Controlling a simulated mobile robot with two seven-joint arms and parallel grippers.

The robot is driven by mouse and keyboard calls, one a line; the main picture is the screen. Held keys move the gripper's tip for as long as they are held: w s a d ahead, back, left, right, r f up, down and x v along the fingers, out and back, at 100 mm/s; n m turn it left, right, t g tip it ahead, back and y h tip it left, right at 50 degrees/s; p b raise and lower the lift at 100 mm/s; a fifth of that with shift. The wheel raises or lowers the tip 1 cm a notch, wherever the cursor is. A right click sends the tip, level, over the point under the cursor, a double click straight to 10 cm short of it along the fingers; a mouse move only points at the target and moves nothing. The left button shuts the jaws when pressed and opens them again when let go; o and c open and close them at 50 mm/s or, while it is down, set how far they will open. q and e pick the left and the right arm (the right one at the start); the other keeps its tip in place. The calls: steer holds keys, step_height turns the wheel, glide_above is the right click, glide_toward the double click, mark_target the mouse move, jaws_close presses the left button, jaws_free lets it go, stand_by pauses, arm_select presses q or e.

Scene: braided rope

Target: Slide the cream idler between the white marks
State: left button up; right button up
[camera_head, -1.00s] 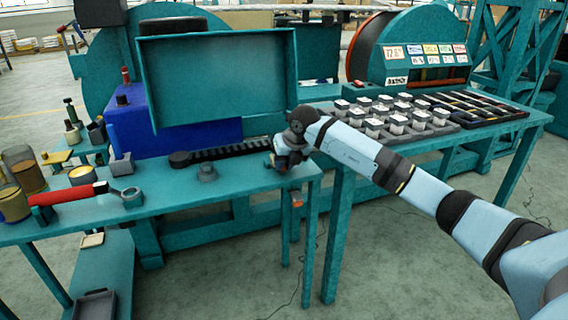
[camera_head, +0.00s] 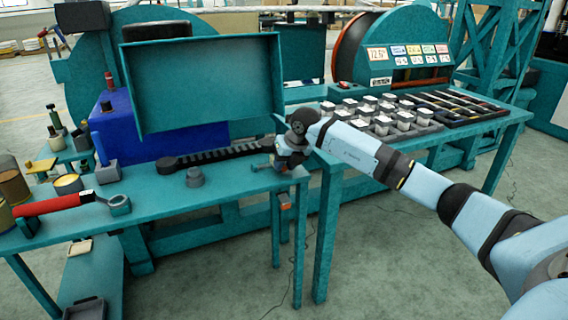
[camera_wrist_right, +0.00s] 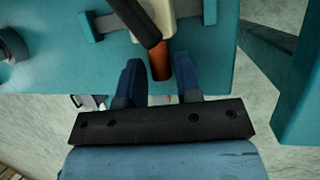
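The cream idler (camera_wrist_right: 150,18) shows at the top of the right wrist view as a cream block on a grey bar (camera_wrist_right: 108,22). An orange-brown peg (camera_wrist_right: 160,65) sticks out from it toward me. A dark rod (camera_wrist_right: 136,20) crosses in front of the block and hides part of it. My right gripper (camera_wrist_right: 158,68) is open, its two blue fingers either side of the peg with gaps showing. In the head view my right gripper (camera_head: 290,150) is at the bench's right end, and I cannot make out the idler there. I cannot make out the white marks. My left gripper is out of view.
The teal bench (camera_head: 228,200) carries a dark braided strip (camera_head: 215,155), a grey knob (camera_head: 195,177) and a red-handled tool (camera_head: 60,203). A raised teal panel (camera_head: 200,85) stands behind. A second table (camera_head: 415,143) at right holds rows of white-topped blocks. A gap separates the tables.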

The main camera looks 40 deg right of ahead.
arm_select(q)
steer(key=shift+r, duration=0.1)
arm_select(e)
steer(key=shift+r, duration=0.15)
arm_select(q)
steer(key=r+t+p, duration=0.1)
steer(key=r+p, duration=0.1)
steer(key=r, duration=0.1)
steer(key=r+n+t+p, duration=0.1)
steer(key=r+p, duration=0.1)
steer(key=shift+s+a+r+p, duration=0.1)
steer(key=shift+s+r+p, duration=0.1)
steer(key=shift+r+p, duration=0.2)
arm_select(e)
steer(key=v, duration=1.3)
steer(key=shift+s+r, duration=0.25)
